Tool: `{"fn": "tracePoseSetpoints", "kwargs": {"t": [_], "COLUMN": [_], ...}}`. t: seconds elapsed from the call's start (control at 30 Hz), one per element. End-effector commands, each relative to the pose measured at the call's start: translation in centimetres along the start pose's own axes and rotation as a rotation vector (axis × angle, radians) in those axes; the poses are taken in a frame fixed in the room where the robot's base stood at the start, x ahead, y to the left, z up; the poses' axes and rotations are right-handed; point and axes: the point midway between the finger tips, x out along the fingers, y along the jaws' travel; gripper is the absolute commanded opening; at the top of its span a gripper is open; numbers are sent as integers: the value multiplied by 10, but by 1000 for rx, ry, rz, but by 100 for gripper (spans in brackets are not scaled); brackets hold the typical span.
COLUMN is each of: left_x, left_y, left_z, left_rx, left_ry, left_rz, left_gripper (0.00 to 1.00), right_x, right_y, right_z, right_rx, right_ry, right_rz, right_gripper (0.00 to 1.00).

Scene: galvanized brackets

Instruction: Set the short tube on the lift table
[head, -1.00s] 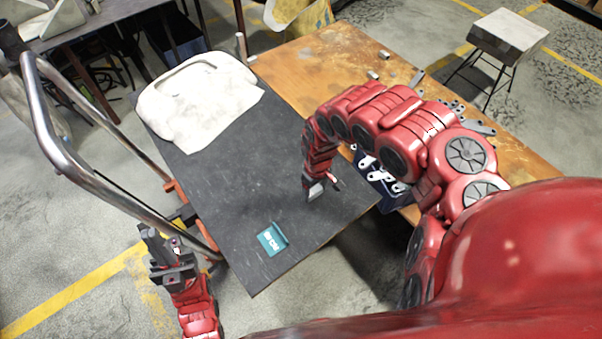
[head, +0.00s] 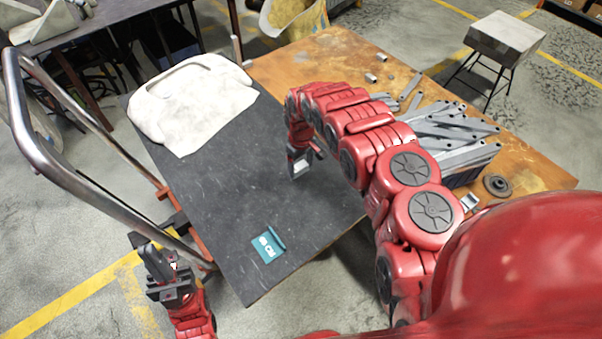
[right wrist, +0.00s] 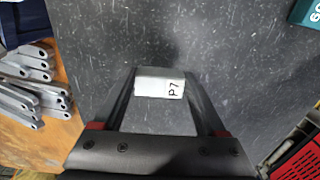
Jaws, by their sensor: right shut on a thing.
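The lift table (head: 225,215) has a dark grey, scuffed top and a metal push handle on its left. My right gripper (head: 298,172) is over its right part, pointing down. I cannot tell whether the tube touches the top. My left gripper (head: 160,268) is empty beside the near left edge of the lift table; its jaw opening is unclear.
A white folded cover (head: 195,105) lies at the far end of the lift table, and a teal label piece (head: 268,245) near its front. A rusty wooden table (head: 330,60) adjoins on the right, with stacked grey brackets (head: 455,130). The middle of the dark top is clear.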

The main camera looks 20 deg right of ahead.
Motion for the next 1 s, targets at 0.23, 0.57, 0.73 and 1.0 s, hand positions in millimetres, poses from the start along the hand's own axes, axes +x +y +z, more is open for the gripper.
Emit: {"fn": "tracePoseSetpoints", "kwargs": {"t": [0.23, 0.57, 0.73, 1.0], "left_x": [3, 3, 1, 1], "left_y": [0, 0, 0, 0], "left_z": [0, 0, 0, 0], "left_rx": [0, 0, 0, 0], "left_ry": [0, 0, 0, 0], "left_rz": [0, 0, 0, 0], "left_gripper": [0, 0, 0, 0], "right_x": [20, 35, 38, 38], "right_y": [-1, 0, 0, 0], "right_z": [0, 0, 0, 0], "right_rx": [1, 0, 0, 0], "right_ry": [1, -1, -1, 0], "right_rz": [-1, 1, 0, 0], "right_gripper": [17, 17, 17, 100]}}
